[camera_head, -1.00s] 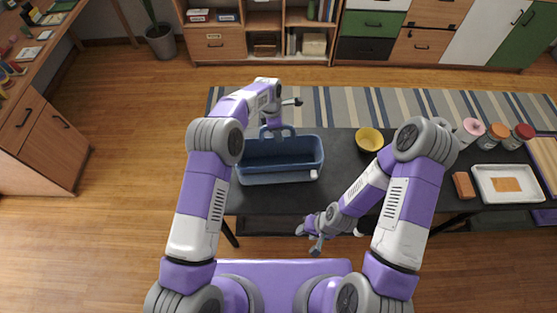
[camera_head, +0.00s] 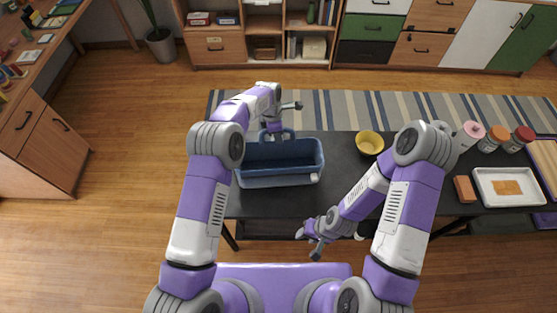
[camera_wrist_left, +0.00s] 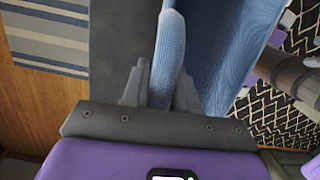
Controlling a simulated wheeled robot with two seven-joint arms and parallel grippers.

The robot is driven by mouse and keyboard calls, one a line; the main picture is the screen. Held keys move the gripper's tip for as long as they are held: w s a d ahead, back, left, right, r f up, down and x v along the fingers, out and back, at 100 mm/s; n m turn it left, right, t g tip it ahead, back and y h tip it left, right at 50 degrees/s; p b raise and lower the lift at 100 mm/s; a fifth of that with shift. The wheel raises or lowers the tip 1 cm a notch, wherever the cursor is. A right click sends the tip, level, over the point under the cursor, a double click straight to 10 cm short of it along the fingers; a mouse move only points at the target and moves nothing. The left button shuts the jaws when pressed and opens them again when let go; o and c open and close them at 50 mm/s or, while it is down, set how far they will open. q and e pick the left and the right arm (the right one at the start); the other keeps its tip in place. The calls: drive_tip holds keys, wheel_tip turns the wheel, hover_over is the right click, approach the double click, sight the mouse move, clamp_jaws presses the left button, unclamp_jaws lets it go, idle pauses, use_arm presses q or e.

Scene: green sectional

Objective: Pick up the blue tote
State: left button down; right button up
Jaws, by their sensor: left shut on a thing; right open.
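The blue tote (camera_head: 280,179) stands on the left part of the black table in the head view. It is an open rectangular bin and looks empty, with a small white piece at its near right corner. My left gripper (camera_head: 275,134) is at the tote's far side, shut on its handle or rim. In the left wrist view the blue handle (camera_wrist_left: 169,50) passes between the fingers of my left gripper (camera_wrist_left: 160,85), and the tote wall (camera_wrist_left: 220,60) is beside it.
A yellow bowl (camera_head: 369,143) stands on the black table (camera_head: 345,160) right of the tote. A brown block (camera_head: 464,189), a white tray (camera_head: 510,187) and several jars (camera_head: 492,138) stand further right. A striped rug (camera_head: 330,105) lies behind the table.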

use_arm(q)
drive_tip(key=shift+r, duration=0.15)
wheel_tip(320, 180, up, 10)
drive_tip(key=shift+r+p, duration=0.15)
drive_tip(key=shift+p, duration=0.2)
drive_tip(key=shift+p, duration=0.3)
idle(0.4)
drive_tip(key=shift+f+b, duration=2.5)
drive_tip(key=shift+f, duration=2.8)
